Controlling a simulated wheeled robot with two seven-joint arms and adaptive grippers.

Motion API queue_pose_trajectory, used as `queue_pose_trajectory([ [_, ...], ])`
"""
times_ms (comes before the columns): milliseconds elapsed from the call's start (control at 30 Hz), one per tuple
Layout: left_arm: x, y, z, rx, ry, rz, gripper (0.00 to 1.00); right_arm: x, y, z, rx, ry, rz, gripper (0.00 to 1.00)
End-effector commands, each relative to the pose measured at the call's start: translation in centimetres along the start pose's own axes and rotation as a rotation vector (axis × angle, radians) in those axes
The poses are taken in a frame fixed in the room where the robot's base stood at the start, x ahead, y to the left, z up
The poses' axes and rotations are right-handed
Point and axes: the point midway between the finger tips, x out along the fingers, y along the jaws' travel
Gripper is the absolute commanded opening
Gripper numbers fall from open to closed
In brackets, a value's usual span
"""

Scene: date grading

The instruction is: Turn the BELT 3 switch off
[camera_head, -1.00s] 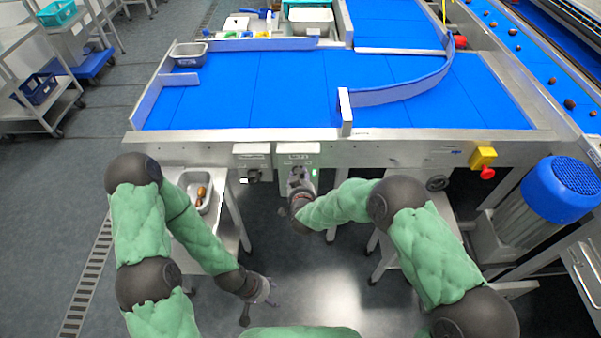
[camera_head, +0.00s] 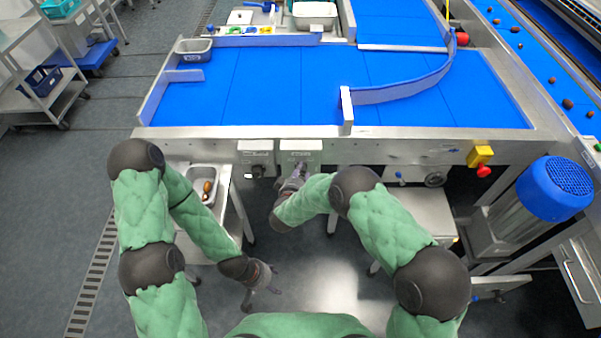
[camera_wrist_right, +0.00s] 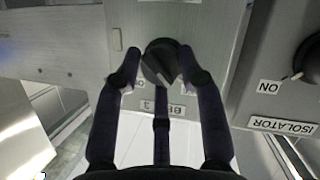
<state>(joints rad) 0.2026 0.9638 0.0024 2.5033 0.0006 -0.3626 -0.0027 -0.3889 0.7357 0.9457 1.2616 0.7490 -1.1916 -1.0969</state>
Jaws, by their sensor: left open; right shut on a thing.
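The BELT 3 switch is a black rotary knob (camera_wrist_right: 160,62) on a grey box (camera_head: 301,146) under the front edge of the blue belt table. Its label shows upside down in the right wrist view, partly covered by a finger. My right gripper (camera_wrist_right: 161,72) is shut on the knob, with fingers on both sides of it. In the head view the right gripper (camera_head: 298,172) is at the box front and hides the knob. The knob's exact setting is hard to read. My left gripper (camera_head: 262,293) is open and empty, low over the floor.
A second box with the ISOLATOR knob (camera_wrist_right: 309,60) is just beside, at left in the head view. A red stop button (camera_head: 484,170) on a yellow box and a blue motor (camera_head: 555,188) are at right. A small tray (camera_head: 203,180) stands near my left arm.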

Motion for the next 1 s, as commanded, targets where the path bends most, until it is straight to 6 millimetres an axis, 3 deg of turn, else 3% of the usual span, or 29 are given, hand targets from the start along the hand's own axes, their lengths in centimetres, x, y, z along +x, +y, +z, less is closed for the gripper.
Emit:
queue_pose_trajectory([
  [567,-0.07,0.03,0.00,0.000,0.000,0.000,0.60,-0.22,-0.59,0.49,-0.037,-0.005,-0.002,0.07],
  [600,-0.07,0.02,0.00,0.000,0.000,0.000,0.60,-0.22,-0.59,0.50,-0.037,-0.005,-0.002,0.48],
  [633,-0.07,0.03,0.00,0.000,0.000,0.000,0.60,-0.22,-0.58,0.50,-0.037,-0.005,-0.002,0.56],
  [667,-0.07,0.03,0.00,0.000,0.000,0.000,0.60,-0.21,-0.55,0.49,-0.037,-0.005,-0.001,0.60],
  [1000,-0.09,0.03,-0.01,0.000,0.000,0.000,0.60,-0.19,-0.23,0.22,-0.032,-0.003,0.007,0.60],
])
